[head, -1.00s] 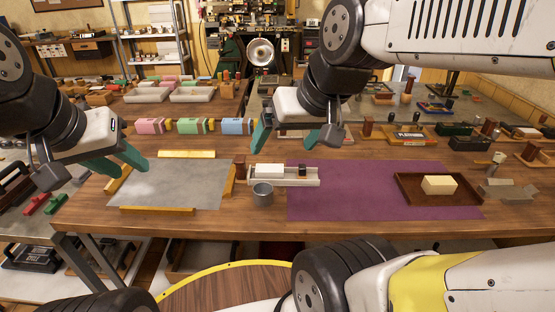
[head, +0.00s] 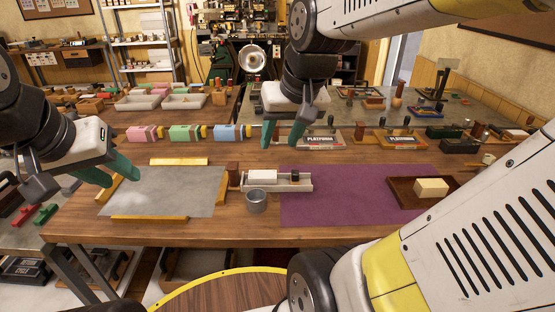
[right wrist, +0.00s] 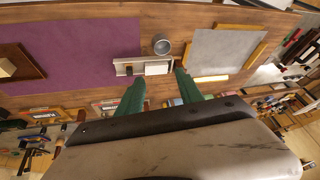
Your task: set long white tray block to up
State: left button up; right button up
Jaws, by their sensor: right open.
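A long white tray (head: 303,187) lies on the wooden table, across the left edge of the purple mat. A white block (head: 262,176) and a small dark piece (head: 295,177) sit in it. In the right wrist view the tray (right wrist: 122,67) and white block (right wrist: 157,69) show beyond my fingertips. My right gripper (head: 283,141) is open and empty, above the table on the far side of the tray, not touching it; its fingers also show in the right wrist view (right wrist: 160,78). My left gripper (head: 123,179) is open and empty above the grey mat's left side.
A metal cup (head: 257,202) stands just in front of the tray. A brown block (head: 233,174) is at its left end. The grey mat (head: 165,192) has yellow bars around it. A brown tray (head: 404,194) with a cream block (head: 432,187) is on the purple mat (head: 350,205).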

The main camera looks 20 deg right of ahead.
jog(key=w+d+f+m+g+h, duration=0.1)
jog(key=w+d+f+g, duration=0.15)
jog(key=w, duration=0.35)
jog(key=w+d+f+m+g, duration=0.1)
jog(key=w+d+f, duration=0.2)
jog(key=w+f, duration=0.15)
jog(key=m+g, duration=0.1)
jog(key=g, duration=0.1)
send_over(295, 172)
jog(key=shift+t, duration=0.25)
notch_tip(295, 172, down, 8)
jog(key=shift+f, duration=0.15)
notch_tip(295, 172, down, 8)
jog(key=shift+r, duration=0.15)
grip_shut()
